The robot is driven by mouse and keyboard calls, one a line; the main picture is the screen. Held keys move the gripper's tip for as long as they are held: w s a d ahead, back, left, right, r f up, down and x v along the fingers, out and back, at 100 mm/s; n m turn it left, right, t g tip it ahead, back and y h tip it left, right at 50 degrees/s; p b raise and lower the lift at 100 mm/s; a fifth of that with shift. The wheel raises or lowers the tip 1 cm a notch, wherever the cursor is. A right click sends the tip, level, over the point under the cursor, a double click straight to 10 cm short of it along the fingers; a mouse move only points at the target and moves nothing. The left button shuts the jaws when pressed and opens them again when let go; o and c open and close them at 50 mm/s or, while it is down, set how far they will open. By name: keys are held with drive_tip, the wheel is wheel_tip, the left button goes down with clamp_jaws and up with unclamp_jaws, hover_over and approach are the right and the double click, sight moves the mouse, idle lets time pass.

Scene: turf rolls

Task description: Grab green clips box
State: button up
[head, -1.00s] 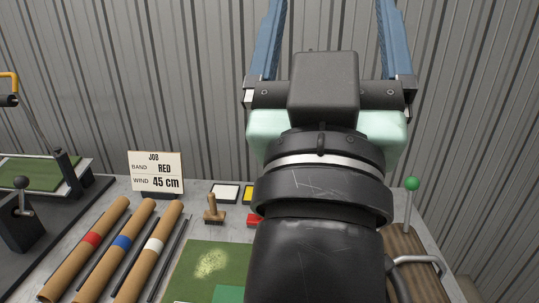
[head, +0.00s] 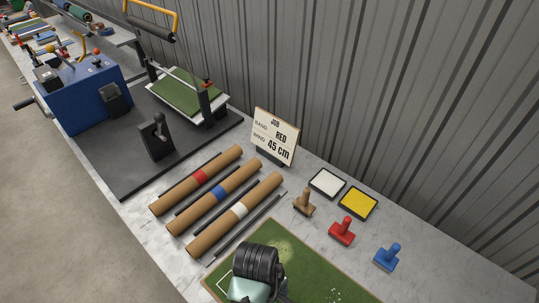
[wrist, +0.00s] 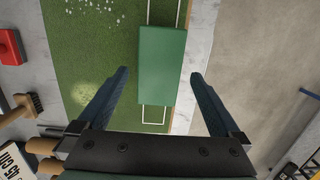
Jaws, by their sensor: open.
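A green box (wrist: 162,65) lies on the green turf mat (wrist: 98,70) in the wrist view, close to the mat's edge and over white outlines. I cannot read any label on it, so I cannot confirm its contents. My gripper (wrist: 159,77) is open and empty, with its two dark blue fingers on either side of the box's near end in the picture. The height of the fingers above the box is hard to tell. In the head view my arm covers part of the mat (head: 325,283), and the box is not visible there.
A job sign (head: 275,137) stands near the wall.

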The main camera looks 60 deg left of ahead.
drive_tip(key=f, duration=0.3)
drive_tip(key=shift+w+d+f, duration=0.1)
drive_tip(key=shift+d+f, duration=0.1)
drive_tip(key=shift+f, duration=0.2)
drive_tip(key=shift+f+p, duration=0.7)
drive_tip(key=shift+f, duration=1.8)
drive_tip(key=shift+c, duration=0.2)
clamp_jaws()
drive_tip(key=shift+r, duration=0.1)
